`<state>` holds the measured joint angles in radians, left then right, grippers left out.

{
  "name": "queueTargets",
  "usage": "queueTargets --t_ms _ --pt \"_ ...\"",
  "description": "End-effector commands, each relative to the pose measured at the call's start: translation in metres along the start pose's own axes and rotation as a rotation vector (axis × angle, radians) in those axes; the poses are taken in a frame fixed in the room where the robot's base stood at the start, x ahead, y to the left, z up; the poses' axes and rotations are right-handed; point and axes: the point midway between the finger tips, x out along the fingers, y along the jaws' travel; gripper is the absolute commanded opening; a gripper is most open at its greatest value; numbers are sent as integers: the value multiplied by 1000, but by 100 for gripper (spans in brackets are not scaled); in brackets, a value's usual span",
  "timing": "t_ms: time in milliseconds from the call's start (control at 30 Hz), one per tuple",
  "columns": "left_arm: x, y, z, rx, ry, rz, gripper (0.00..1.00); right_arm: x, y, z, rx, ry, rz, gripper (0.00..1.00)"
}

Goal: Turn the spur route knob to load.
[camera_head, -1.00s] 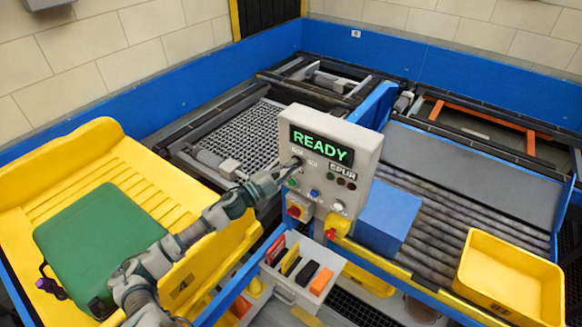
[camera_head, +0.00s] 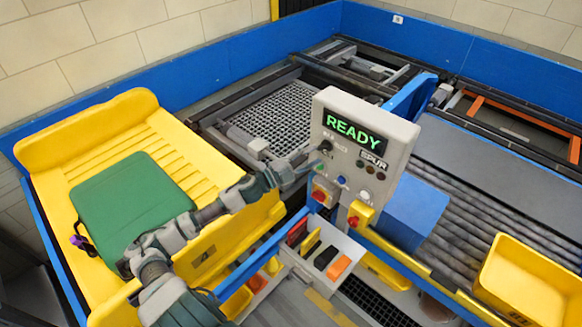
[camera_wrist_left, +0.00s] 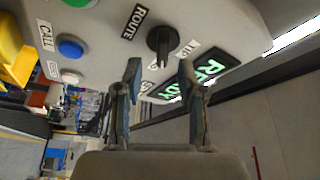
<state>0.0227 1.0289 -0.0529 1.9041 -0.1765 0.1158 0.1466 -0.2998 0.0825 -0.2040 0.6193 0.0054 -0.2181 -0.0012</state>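The black route knob (camera_head: 325,146) is on the upper left of the grey control box (camera_head: 400,130), below the green READY display (camera_head: 353,131). In the left wrist view the knob (camera_wrist_left: 162,41) stands beside a ROUTE label (camera_wrist_left: 137,22), its bar running roughly up and down in the picture. Small labels around it are partly hidden. My left gripper (camera_head: 315,160) is in front of the box, just below the knob. In the left wrist view its two fingers (camera_wrist_left: 160,70) are apart and empty, with the knob beyond the tips. My right gripper is not in view.
Blue (camera_head: 342,180) and white (camera_head: 364,195) buttons and red knobs sit lower on the box. A small bin (camera_head: 312,268) of coloured items is below. A yellow tray with a green case (camera_head: 135,205) is left. A blue block (camera_head: 415,212) and yellow bin (camera_head: 520,285) are right.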

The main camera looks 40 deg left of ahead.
Motion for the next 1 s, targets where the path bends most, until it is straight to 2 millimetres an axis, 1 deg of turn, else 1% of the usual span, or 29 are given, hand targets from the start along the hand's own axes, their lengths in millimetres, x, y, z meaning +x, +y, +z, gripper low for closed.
queueTargets --t_ms 33,100,300,500,700,1000 --pt "-10 3 1 -3 -3 4 40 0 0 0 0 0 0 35" --pt "-22 3 2 -4 -3 5 40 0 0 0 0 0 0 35" --pt "-54 3 3 -4 -4 4 40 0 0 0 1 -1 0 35" --pt "-77 3 3 -4 -3 4 40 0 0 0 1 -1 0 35" --pt "-86 2 3 -2 -3 3 40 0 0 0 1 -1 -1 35" --pt "-86 2 3 -2 -2 3 40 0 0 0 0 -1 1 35"
